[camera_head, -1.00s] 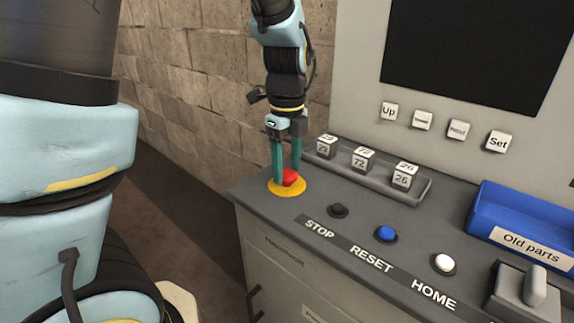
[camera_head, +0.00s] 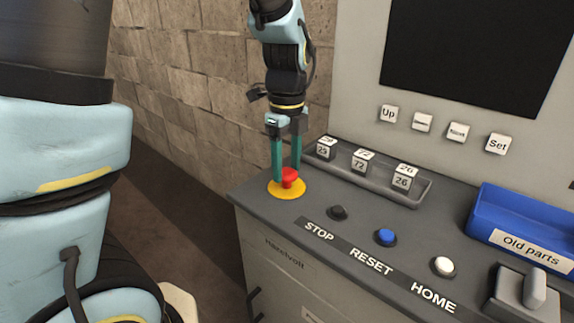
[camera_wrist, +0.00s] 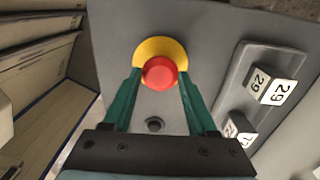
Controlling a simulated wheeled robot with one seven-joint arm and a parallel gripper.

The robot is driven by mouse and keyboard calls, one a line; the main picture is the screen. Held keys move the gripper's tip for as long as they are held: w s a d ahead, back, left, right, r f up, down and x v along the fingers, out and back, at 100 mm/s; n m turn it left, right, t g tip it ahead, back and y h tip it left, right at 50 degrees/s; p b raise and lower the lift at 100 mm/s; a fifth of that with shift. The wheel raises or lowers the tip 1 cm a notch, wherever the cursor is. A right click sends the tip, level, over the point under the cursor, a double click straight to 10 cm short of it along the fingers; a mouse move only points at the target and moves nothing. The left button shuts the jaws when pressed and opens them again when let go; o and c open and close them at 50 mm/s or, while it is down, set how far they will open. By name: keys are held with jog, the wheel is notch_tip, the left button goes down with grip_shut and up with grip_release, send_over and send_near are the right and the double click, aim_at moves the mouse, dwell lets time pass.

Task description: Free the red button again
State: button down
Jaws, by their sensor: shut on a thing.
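The red button (camera_head: 289,177) is a mushroom head on a yellow round base (camera_head: 286,191) at the left corner of the grey console. In the wrist view the red button (camera_wrist: 159,73) sits between my two green fingertips, with its yellow base (camera_wrist: 157,50) behind it. My gripper (camera_head: 287,172) points down at the button from above, and in the wrist view my gripper (camera_wrist: 160,80) has a finger on each side of the head. It is shut on the red button. The head stands up above its yellow base.
The console top (camera_head: 310,205) carries a black STOP button (camera_head: 338,212), a blue RESET button (camera_head: 386,236) and a white HOME button (camera_head: 443,266). A tray (camera_head: 420,190) with numbered cubes (camera_head: 402,180) lies just right of my gripper. A blue bin (camera_head: 500,215) stands further right.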

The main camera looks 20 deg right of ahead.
aim_at(287, 171)
jog(key=shift+c, duration=1)
grip_release()
jog(key=shift+r, duration=0.15)
notch_tip(287, 171, up, 11)
jog(key=b, duration=0.1)
jog(key=shift+b, duration=0.3)
jog(key=w+a+f+n, duration=0.1)
jog(key=a+f+n, duration=0.6)
jog(key=a+n, duration=0.6)
jog(key=a+f+n+t, duration=0.1)
jog(key=a+f+n, duration=0.6)
jog(key=a+n, duration=0.5)
jog(key=n, duration=0.4)
jog(key=shift+w+a+t, duration=0.3)
jog(key=shift+w+a, duration=0.1)
